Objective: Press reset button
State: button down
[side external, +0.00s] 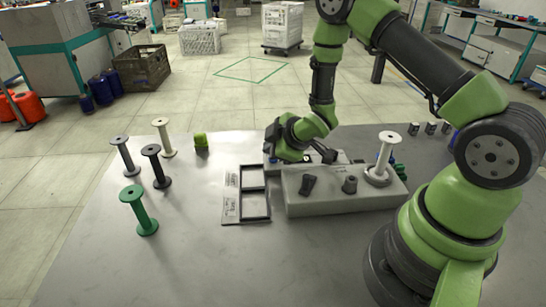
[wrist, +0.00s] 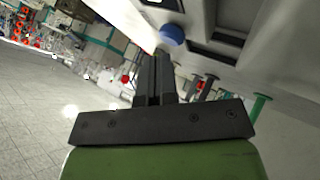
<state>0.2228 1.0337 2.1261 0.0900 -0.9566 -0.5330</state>
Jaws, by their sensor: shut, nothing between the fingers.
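A grey winding machine (side external: 330,203) stands on the table, with dark knobs (side external: 350,185) on its top and a white spool (side external: 385,155) at its right end. A round blue button (wrist: 172,34) on a grey surface shows just beyond the fingertips. I cannot tell whether they touch it, and no label is readable.
Several loose spools, including a green one (side external: 139,210) and a black one (side external: 156,166), stand at the table's left. A framed tray (side external: 254,205) lies left of the machine, with a small lime-green object (side external: 201,140) behind it. The front left table is clear.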

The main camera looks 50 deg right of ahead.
jog(key=shift+r, duration=2.55)
jog(key=shift+r, duration=0.4)
jog(key=s+a+r+m+g, duration=0.15)
jog(key=s+r+m, duration=0.25)
jog(key=r, duration=0.4)
jog(key=s+a+r+m+t, duration=0.1)
jog(key=s+a+r+m, duration=0.15)
jog(key=r, duration=0.55)
jog(key=s+a+r+m+y, duration=0.1)
jog(key=s+a+r+m, duration=0.1)
jog(key=s, duration=0.6)
jog(key=s+a+r+m+g+y, duration=0.1)
jog(key=s+a+r+m, duration=0.2)
jog(key=s, duration=0.5)
jog(key=shift+m, duration=0.45)
